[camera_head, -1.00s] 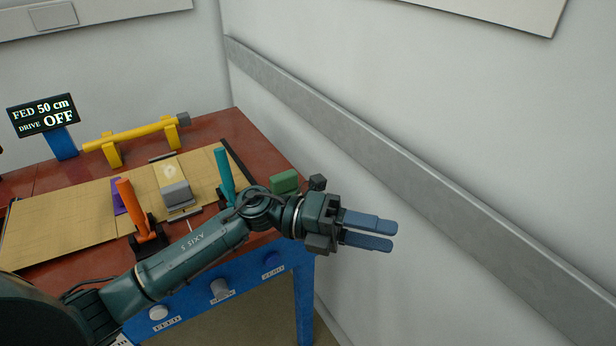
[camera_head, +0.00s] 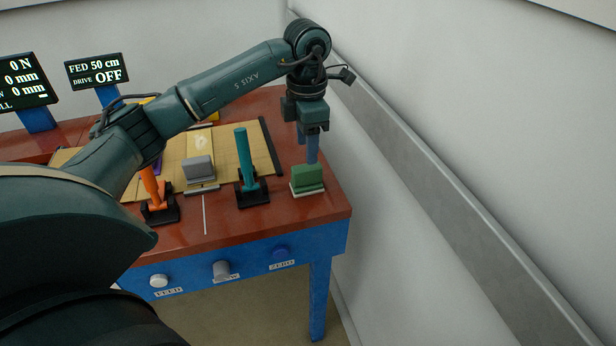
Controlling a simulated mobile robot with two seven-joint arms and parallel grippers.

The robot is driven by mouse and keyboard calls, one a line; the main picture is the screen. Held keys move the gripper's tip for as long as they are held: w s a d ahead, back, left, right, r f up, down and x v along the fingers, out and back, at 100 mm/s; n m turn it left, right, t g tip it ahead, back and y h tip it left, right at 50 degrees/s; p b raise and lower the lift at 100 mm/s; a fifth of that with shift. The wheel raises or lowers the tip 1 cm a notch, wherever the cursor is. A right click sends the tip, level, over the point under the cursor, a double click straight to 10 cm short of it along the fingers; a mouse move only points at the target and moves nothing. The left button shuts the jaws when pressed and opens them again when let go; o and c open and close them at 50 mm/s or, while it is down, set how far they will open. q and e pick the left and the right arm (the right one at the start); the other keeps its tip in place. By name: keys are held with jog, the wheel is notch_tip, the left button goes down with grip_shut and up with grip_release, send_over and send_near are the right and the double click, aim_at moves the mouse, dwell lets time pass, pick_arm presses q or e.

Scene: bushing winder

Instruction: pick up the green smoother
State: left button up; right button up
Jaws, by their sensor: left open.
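The green smoother (camera_head: 308,177) is a small green block on a pale base. It sits on the red-brown bench top near the right front corner in the head view. My left gripper (camera_head: 307,150) points straight down, with its blue fingers open and empty. Its fingertips appear just above or behind the smoother's top; whether they touch it cannot be told. My right gripper is not in view.
A teal lever (camera_head: 244,155) stands left of the smoother, with a grey block (camera_head: 199,170) and an orange lever (camera_head: 152,190) further left. A tan sheet (camera_head: 262,160) lies behind. A grey wall rail (camera_head: 430,170) runs along the right. Knobs line the bench front.

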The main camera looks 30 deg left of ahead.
aim_at(306, 167)
pick_arm(q)
notch_tip(306, 167, down, 7)
jog(key=shift+f+p, duration=0.2)
jog(key=shift+p, duration=0.4)
jog(key=shift+c, duration=0.2)
grip_shut()
